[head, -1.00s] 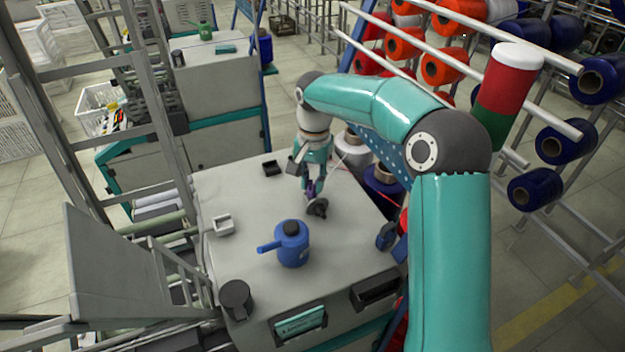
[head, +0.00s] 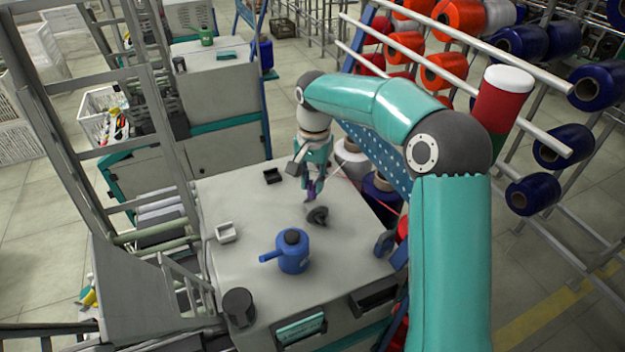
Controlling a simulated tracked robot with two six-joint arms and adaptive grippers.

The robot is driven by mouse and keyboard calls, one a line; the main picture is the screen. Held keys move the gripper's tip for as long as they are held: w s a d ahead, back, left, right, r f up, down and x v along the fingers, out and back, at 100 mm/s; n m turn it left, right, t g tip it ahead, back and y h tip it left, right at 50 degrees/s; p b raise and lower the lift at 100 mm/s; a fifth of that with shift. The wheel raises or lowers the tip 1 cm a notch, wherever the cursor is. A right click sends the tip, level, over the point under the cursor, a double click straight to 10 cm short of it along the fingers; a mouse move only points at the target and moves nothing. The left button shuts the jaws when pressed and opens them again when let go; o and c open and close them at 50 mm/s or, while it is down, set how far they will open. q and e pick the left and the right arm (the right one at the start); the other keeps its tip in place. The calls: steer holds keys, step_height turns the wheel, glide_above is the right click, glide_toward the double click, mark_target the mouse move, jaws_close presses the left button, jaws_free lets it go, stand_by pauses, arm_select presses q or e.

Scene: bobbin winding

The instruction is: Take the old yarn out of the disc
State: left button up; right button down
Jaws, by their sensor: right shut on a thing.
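The disc (head: 317,215), a small dark bobbin-like piece, is on the grey machine top in the head view. My right gripper (head: 312,193) reaches down just above the disc. It is shut on a small purple thing (head: 311,187), which looks like the old yarn. The yarn is mostly hidden between the fingers, and I cannot tell whether any of it still touches the disc. My left gripper is not in view.
A blue can (head: 292,254) with a spout stands in front of the disc. A white square holder (head: 226,233), a black tray (head: 272,176) and a dark cup (head: 239,306) are also on the grey top (head: 240,195). Yarn racks stand at the right.

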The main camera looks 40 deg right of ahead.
steer(key=shift+r+p, duration=0.95)
steer(key=shift+r, duration=0.5)
